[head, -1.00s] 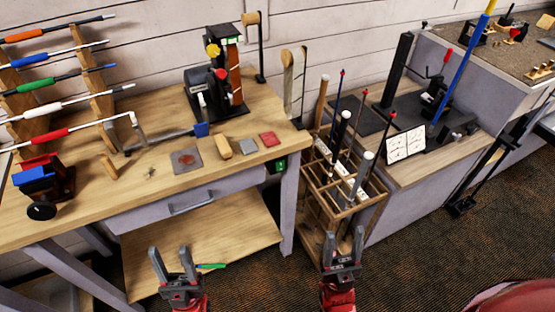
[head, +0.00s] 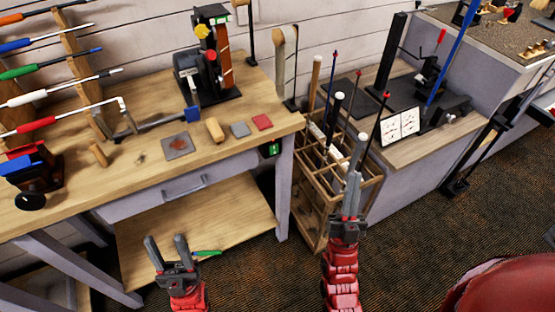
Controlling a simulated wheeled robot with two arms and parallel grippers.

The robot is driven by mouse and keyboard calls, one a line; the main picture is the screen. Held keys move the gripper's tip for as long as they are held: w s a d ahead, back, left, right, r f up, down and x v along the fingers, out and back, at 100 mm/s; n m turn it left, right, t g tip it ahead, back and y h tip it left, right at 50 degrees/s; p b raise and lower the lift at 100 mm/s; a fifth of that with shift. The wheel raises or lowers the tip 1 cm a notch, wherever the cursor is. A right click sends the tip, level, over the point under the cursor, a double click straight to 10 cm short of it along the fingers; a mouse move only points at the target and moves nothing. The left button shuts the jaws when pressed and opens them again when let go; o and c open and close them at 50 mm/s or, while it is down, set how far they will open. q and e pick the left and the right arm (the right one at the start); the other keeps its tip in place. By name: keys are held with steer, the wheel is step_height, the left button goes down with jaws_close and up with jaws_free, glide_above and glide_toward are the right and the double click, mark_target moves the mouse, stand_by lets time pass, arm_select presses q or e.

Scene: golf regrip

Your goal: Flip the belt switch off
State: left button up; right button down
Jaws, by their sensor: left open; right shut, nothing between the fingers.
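The belt machine (head: 225,62), with an upright orange-brown belt and yellow and red knobs, stands at the back right of the wooden workbench. A small green switch box (head: 270,150) sits under the bench's front right corner; whether its switch is on or off is too small to tell. My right gripper (head: 353,180) is shut and empty, pointing up in front of the wooden club rack, right of the switch box and apart from it. My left gripper (head: 167,240) is open and empty, low in front of the bench's lower shelf.
The wooden rack (head: 308,205) of upright clubs stands between the workbench (head: 120,185) and the grey cabinet at right. A tan block (head: 215,130), a grey pad and a red pad (head: 262,122) lie near the bench corner.

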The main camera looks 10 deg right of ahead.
steer(key=w+d+f+g+y+b, duration=0.4)
steer(key=w+f+g, duration=0.4)
steer(key=w+f, duration=0.4)
steer(key=a+f+n+g+y+b, duration=0.3)
steer(key=a+f+n+g+y, duration=0.2)
steer(key=a, duration=0.6)
steer(key=n+g+y, duration=0.1)
steer(key=n+y, duration=0.1)
steer(key=y, duration=0.1)
steer(key=shift+a+f+n, duration=0.15)
steer(key=shift+n, duration=0.15)
steer(key=p, duration=0.2)
glide_toward(273, 153)
steer(key=x, duration=0.6)
steer(key=shift+w, duration=0.45)
